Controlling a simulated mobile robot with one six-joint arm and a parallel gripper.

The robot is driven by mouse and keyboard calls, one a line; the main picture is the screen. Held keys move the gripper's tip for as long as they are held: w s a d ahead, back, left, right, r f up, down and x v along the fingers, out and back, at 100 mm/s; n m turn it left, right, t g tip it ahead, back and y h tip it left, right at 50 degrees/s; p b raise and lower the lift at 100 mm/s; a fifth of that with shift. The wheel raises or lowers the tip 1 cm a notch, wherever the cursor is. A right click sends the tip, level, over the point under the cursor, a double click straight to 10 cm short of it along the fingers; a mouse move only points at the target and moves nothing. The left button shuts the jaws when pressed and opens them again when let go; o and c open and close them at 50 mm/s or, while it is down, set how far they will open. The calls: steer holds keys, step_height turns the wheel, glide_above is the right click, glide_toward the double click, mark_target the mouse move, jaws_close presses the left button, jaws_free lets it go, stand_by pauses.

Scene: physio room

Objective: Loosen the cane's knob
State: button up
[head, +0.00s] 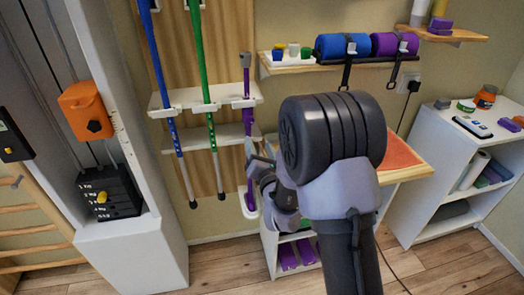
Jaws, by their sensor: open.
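A purple cane (247,108) with a dark grey top stands upright in the white wall rack, its foot at a small white holder (250,207). A blue pole (160,75) and a green pole (198,60), both with grey lower shafts and dark tips, hang to its left. I cannot make out a knob on the purple cane; my gripper hides part of its lower shaft. My gripper (254,153) is open at that shaft, just below the lower rack shelf. I cannot tell whether it touches the cane or has the shaft between its fingers.
The white rack shelves (235,132) are close above my gripper. A weight machine with an orange box (86,110) stands left. A wall shelf (275,68) with blue and purple rolls is above right. A low white cabinet with an orange top (400,155) lies behind my arm.

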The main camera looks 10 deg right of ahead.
steer(key=s, duration=0.4)
steer(key=shift+s, duration=0.2)
steer(key=s+d+r+m+g, duration=0.1)
steer(key=s+r+m+g, duration=0.65)
steer(key=m, duration=1.25)
steer(key=s+a+m+g+y, duration=0.1)
steer(key=s+a+m+g, duration=0.1)
steer(key=s+m, duration=0.5)
steer(key=s+a+m+g+y, duration=0.1)
steer(key=s+m, duration=0.6)
steer(key=s, duration=1.1)
steer(key=shift+s+a+m+g, duration=0.15)
steer(key=shift+a+m+g, duration=0.15)
steer(key=shift+a+g, duration=0.65)
